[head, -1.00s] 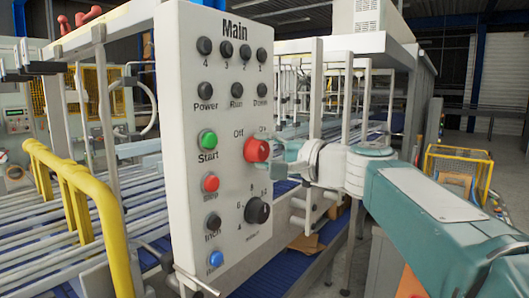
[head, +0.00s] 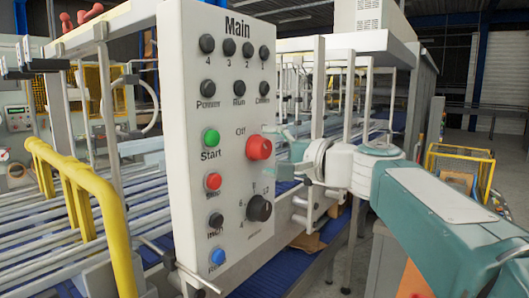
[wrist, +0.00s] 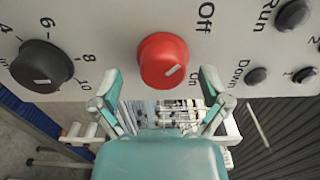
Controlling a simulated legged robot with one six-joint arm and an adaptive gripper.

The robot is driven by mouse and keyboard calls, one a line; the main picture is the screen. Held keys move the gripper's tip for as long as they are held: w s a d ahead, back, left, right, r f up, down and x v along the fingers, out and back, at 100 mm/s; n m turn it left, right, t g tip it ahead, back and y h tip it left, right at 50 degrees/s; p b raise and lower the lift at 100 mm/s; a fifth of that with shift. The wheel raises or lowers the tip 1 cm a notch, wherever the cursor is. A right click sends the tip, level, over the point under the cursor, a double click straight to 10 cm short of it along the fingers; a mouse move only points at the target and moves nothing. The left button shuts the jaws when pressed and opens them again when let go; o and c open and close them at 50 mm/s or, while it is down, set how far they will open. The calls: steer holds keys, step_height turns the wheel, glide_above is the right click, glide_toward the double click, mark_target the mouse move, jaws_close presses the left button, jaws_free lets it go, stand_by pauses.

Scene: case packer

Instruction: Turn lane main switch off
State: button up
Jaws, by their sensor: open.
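The lane main switch is a red rotary knob (head: 259,147) on the white Main panel (head: 222,150). In the wrist view the red knob (wrist: 163,58) has a white mark turned towards the On label, with Off further up and right. My gripper (head: 288,149) is just right of the knob in the head view. In the wrist view my gripper (wrist: 160,84) is open, with one teal finger on each side just below the knob. Nothing is between the fingers, and they look apart from the knob. A finger hides the On label in the head view.
A black numbered dial (head: 259,208) is below the knob. The green Start button (head: 211,138) and red button (head: 213,181) are to its left. Black buttons line the panel top. A yellow rail (head: 85,195) and conveyor rollers are left of the panel.

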steer(key=v, duration=1.1)
steer(key=s+a+f+n+g+h, duration=0.1)
steer(key=s+f+g+h, duration=0.2)
steer(key=f, duration=0.6)
steer(key=s+a+f+n+g+h, duration=0.1)
steer(key=s+f+h, duration=0.2)
steer(key=s+f, duration=0.35)
steer(key=s+d+f+n+h, duration=0.2)
steer(key=s+d+f+h, duration=0.1)
steer(key=f, duration=0.5)
steer(key=s+d+f+n+g+h, duration=0.1)
steer(key=s+d+f+n+h, duration=0.2)
steer(key=s+f+h, duration=0.2)
steer(key=shift+s+d+f, duration=0.3)
steer(key=shift+d+f, duration=0.05)
steer(key=shift+f, duration=1.3)
